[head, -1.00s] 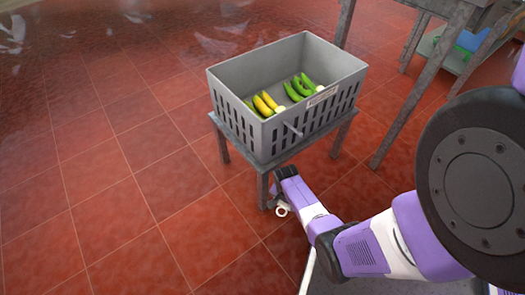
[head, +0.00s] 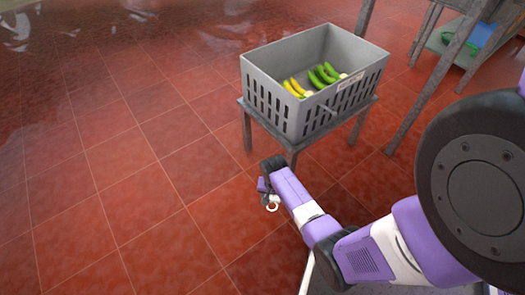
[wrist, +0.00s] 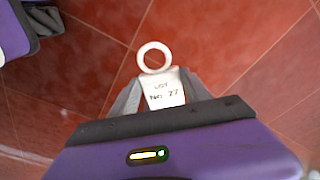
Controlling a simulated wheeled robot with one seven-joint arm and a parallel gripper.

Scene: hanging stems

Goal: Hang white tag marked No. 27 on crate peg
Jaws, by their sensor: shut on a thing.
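My gripper (wrist: 163,96) is shut on a white tag (wrist: 165,87) with a ring (wrist: 154,56) at its far end. The tag reads "LOT" and a number that looks like No 27, slightly blurred. In the head view my gripper (head: 266,188) is low, in front and left of the crate, with the white ring (head: 272,206) hanging below it. The grey crate (head: 277,103) stands on a small table. A thin peg (head: 331,112) sticks out of its near right side, below a white label (head: 350,80). Tag and peg are well apart.
Yellow and green fruit (head: 323,75) lies in the crate. The small grey table (head: 247,130) carries the crate. A taller table with metal legs (head: 420,95) stands at the right. Red tiled floor (head: 130,200) is clear at the left.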

